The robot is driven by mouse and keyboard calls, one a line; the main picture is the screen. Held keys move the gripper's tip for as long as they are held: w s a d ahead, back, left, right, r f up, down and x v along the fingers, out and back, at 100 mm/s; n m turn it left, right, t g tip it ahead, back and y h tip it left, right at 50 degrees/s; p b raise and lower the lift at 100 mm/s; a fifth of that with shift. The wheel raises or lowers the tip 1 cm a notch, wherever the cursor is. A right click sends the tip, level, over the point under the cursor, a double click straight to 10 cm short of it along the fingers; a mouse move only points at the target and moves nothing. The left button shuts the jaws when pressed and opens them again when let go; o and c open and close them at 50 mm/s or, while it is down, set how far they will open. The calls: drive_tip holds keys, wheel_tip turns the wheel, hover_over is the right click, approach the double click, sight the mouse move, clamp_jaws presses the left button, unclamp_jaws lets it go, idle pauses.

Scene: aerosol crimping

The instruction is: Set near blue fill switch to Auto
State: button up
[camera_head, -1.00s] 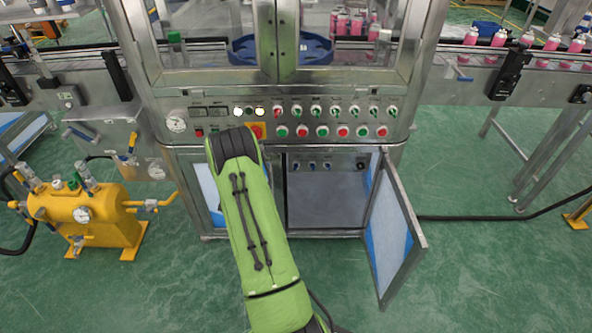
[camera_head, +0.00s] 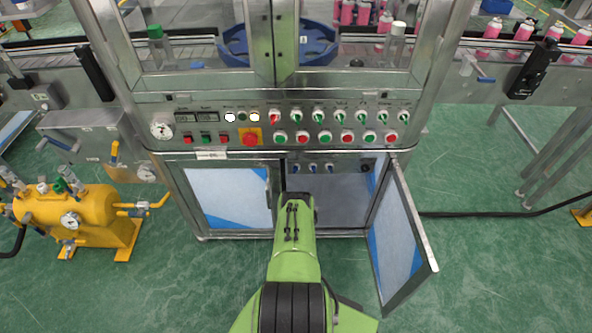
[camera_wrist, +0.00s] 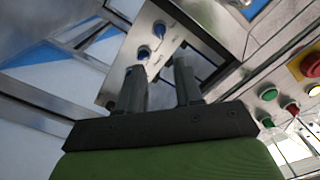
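A row of blue switches (camera_head: 312,168) sits on a panel inside the open lower cabinet, just above my arm's end in the head view. Their labels are too small to read, so I cannot tell which is the near fill switch. In the wrist view one blue switch (camera_wrist: 143,53) lies just beyond my fingertips, with a second blue switch (camera_wrist: 159,30) behind it and another at the top edge. My gripper (camera_wrist: 159,66) is open, its fingers apart and empty, short of the nearest switch. In the head view my own arm hides the gripper.
The open cabinet door (camera_head: 398,235) swings out to the right of my arm. A closed door (camera_head: 228,198) is on the left. Above the opening is a control panel with coloured buttons and a red emergency stop (camera_head: 250,137). A yellow tank (camera_head: 78,217) stands far left.

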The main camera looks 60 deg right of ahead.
sight(296, 172)
drive_tip(key=b+x, duration=0.6)
drive_tip(key=x, duration=0.8)
drive_tip(key=shift+w+d, duration=0.2)
drive_tip(key=shift+d, duration=0.1)
clamp_jaws()
